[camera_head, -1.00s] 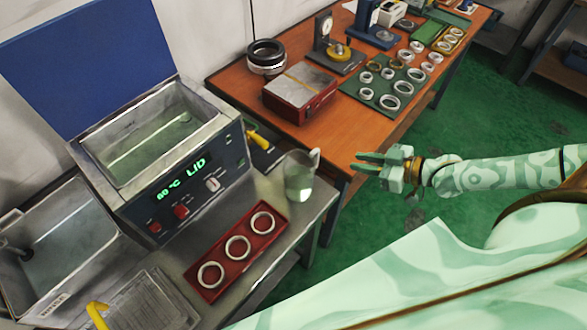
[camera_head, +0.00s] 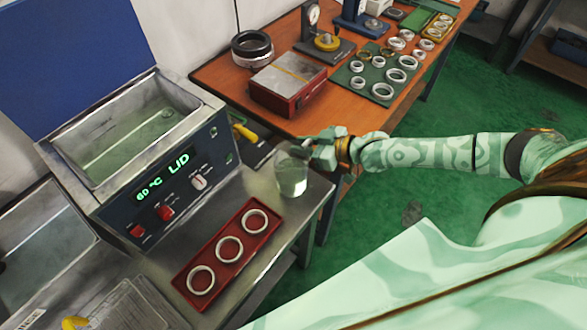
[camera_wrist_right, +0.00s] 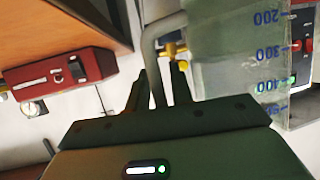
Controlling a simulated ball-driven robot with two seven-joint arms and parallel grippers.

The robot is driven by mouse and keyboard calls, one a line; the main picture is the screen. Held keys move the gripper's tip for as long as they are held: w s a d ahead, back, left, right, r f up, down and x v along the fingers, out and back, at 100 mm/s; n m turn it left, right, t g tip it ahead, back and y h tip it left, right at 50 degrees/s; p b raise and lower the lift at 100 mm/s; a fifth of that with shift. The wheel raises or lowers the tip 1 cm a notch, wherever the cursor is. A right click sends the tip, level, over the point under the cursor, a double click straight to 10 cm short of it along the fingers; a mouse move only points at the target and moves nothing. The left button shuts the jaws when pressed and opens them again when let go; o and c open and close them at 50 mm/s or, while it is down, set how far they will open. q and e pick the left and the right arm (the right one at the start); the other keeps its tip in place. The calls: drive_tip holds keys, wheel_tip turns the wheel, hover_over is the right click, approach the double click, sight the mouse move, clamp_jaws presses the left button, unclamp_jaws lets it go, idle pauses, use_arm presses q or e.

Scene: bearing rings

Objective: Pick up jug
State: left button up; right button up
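The jug (camera_head: 292,180) is a clear, graduated vessel with some liquid in it. It stands upright near the right corner of the metal bench in the head view. My right gripper (camera_head: 314,143) is at its upper right side, by the handle. In the right wrist view the jug (camera_wrist_right: 235,60) fills the right side, with its scale markings showing. Its pale handle (camera_wrist_right: 151,50) runs down between the two dark fingers of my right gripper (camera_wrist_right: 159,72). The fingers look apart, with a gap beside the handle. My left gripper is not in view.
A heating bath (camera_head: 150,160) with a raised blue lid stands left of the jug. A red tray (camera_head: 217,275) with 3 rings lies in front. Behind is a wooden table (camera_head: 225,79) with a red box (camera_head: 288,88) and several rings on a green mat.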

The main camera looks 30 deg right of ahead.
clamp_jaws()
drive_tip(key=shift+r, duration=0.1)
drive_tip(key=shift+r, duration=0.15)
